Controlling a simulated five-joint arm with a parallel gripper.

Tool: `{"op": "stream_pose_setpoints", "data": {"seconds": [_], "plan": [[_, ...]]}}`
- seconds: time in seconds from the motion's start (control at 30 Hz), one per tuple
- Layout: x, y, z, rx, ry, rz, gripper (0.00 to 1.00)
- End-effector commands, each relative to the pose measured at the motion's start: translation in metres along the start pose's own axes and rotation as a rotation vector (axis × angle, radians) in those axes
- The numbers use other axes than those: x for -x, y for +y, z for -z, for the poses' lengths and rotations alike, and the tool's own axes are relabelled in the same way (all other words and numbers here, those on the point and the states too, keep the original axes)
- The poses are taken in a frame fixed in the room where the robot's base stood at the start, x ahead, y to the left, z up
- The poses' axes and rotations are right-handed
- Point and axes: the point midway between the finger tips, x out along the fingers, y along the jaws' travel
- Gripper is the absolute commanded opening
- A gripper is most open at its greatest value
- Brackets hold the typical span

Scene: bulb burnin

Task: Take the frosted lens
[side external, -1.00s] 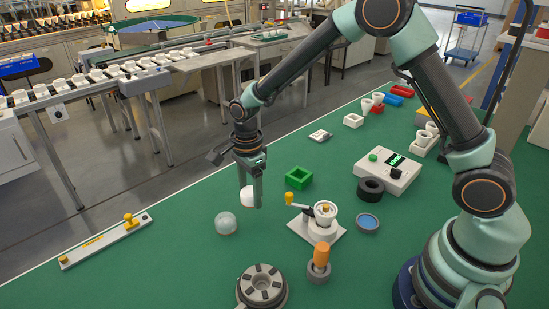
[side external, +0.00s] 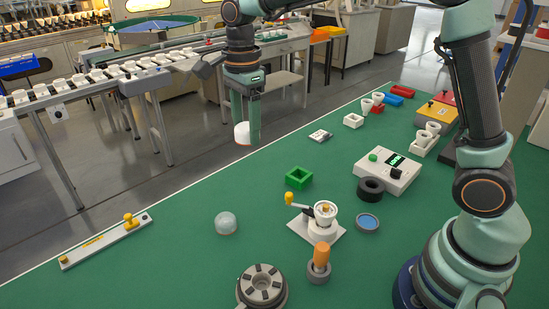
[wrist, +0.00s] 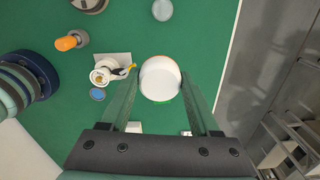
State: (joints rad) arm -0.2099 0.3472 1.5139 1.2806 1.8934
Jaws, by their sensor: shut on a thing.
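My gripper (side external: 248,136) is shut on a white, dome-shaped lens (side external: 241,131) and holds it high above the far side of the green table. In the wrist view the white lens (wrist: 160,79) sits between the two fingers, with a thin orange tint at its edge. A second dome (side external: 226,223), paler and see-through, stands on the table at the left of the middle. It also shows at the top of the wrist view (wrist: 162,10).
On the table (side external: 175,245) stand a green square holder (side external: 299,178), a white crank fixture (side external: 321,222), an orange-handled tool (side external: 321,257), a slotted round base (side external: 262,286), a dark ring (side external: 371,189) and a control box (side external: 389,172). A grey bar (side external: 104,242) lies front left.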

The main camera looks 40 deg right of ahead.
Motion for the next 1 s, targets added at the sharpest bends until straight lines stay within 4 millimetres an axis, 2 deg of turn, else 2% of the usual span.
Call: {"op": "stream_pose_setpoints", "data": {"seconds": [0.5, 1.0], "plan": [[0.028, 0.0, 0.0, 0.0, 0.0, 0.001, 0.12], [0.03, 0.0, 0.0, 0.0, 0.0, 0.0, 0.12]]}}
